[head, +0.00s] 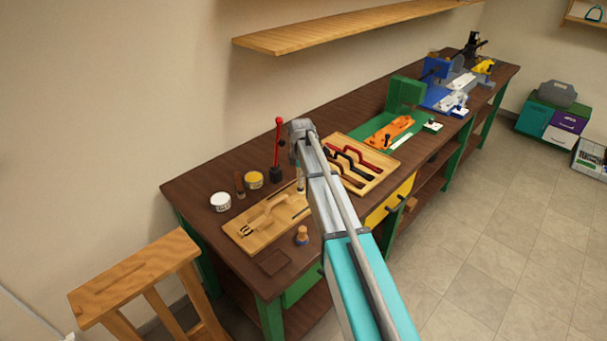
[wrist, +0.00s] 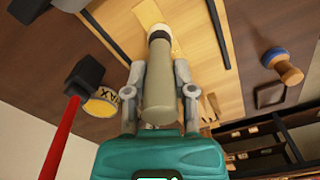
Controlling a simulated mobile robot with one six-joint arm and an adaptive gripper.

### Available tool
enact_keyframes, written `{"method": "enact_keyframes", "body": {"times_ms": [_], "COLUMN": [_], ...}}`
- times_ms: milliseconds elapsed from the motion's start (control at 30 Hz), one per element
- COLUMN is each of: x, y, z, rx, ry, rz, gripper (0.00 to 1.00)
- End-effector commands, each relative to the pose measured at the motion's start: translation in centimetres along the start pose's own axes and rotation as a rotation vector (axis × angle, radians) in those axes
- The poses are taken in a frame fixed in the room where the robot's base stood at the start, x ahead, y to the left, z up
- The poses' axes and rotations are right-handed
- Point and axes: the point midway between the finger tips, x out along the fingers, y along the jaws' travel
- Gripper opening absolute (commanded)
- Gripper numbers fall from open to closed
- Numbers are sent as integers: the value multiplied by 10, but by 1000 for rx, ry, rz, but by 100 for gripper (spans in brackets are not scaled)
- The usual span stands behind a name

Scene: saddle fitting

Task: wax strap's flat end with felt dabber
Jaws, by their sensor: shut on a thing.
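My gripper (wrist: 159,75) is shut around the thick grey-beige handle of the felt dabber (wrist: 158,100). A dark band and a pale felt tip show at the dabber's far end. The tip is over a pale tan strap (wrist: 148,12) on a wooden board (wrist: 205,60); I cannot tell whether it touches. In the head view the strap (head: 265,214) lies along the board (head: 238,228), with dark metal prongs near its left end. My arm hides part of the board there. The yellow wax tin (wrist: 103,104) stands beside the board, also in the head view (head: 254,180).
A red-handled upright tool (head: 277,150) and a white tin (head: 220,202) stand behind the board. A wooden knob with a blue pad (wrist: 281,66) and a dark square (head: 272,262) are in front. A tray (head: 392,165) of red- and black-handled tools lies right of my arm.

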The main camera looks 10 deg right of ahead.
Motion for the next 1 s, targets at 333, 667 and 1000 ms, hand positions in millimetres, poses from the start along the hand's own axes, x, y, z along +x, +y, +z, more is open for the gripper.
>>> {"method": "enact_keyframes", "body": {"times_ms": [333,667,1000], "x": [0,0,1], "y": [-1,-6,-15], "z": [-3,-10,-29], "rx": [0,-1,-1], "ry": [0,0,0], "rz": [0,0,0], "gripper": [0,0,0]}}
